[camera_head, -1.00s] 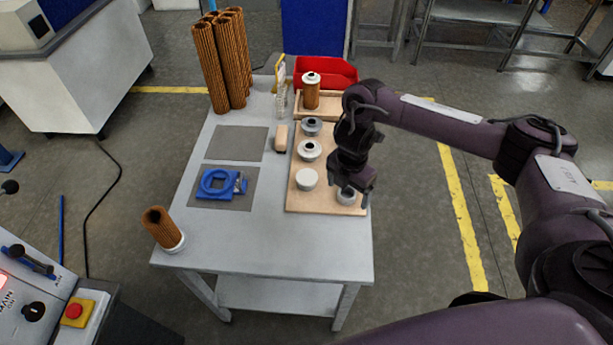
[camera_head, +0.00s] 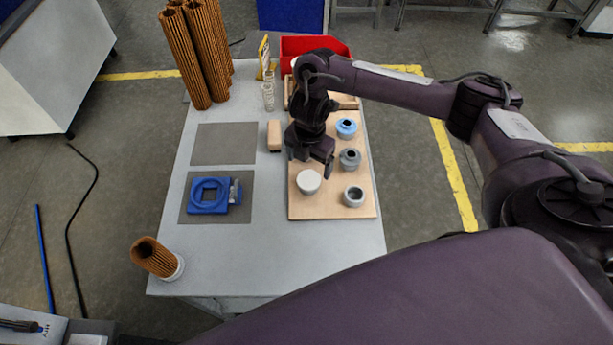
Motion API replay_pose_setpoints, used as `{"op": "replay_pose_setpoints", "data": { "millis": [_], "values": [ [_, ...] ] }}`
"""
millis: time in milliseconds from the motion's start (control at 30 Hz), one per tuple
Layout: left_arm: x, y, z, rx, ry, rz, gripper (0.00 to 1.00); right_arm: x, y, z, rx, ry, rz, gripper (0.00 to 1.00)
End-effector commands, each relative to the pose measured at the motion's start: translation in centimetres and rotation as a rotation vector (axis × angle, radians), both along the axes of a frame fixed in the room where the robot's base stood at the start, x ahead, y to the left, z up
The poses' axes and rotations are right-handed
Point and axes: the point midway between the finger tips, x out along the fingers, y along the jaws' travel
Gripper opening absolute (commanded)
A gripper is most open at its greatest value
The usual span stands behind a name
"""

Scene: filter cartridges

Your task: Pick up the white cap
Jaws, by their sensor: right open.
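The white cap (camera_head: 308,182) is a plain round piece standing on the light wooden board (camera_head: 330,210), left of the front grey ring-shaped cap. My right gripper (camera_head: 309,164) is open, pointing down, just behind and above the white cap in the picture. Its jaws hold nothing that I can see. The gripper and wrist hide the board's left rear part. My left gripper is not in view.
On the board's right side stand a blue cap (camera_head: 346,128), a grey cap (camera_head: 350,158) and another grey cap (camera_head: 354,196). A blue fixture (camera_head: 208,196) lies on a grey mat. Brown cartridges (camera_head: 186,60) stand at the back.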

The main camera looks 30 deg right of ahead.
Motion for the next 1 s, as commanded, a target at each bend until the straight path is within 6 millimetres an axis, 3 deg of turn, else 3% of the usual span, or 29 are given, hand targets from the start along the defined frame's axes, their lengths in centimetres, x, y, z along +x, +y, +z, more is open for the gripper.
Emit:
{"op": "replay_pose_setpoints", "data": {
  "millis": [167,400,567,700,1000],
  "values": [
    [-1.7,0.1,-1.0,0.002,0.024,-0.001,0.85,-0.3,0.2,-2.3,0.002,0.004,-0.002,0.85],
    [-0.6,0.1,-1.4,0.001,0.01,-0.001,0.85,-0.4,0.3,-5.3,0.0,0.001,-0.002,0.85],
    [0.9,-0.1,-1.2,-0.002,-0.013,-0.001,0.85,-0.4,0.3,-5.8,0.0,0.0,-0.001,0.85],
    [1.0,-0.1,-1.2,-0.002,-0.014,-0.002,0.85,-0.4,0.3,-5.8,0.0,0.0,0.0,0.85],
    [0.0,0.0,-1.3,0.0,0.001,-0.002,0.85,-0.4,0.3,-5.8,0.0,0.0,0.0,0.47]
  ]
}}
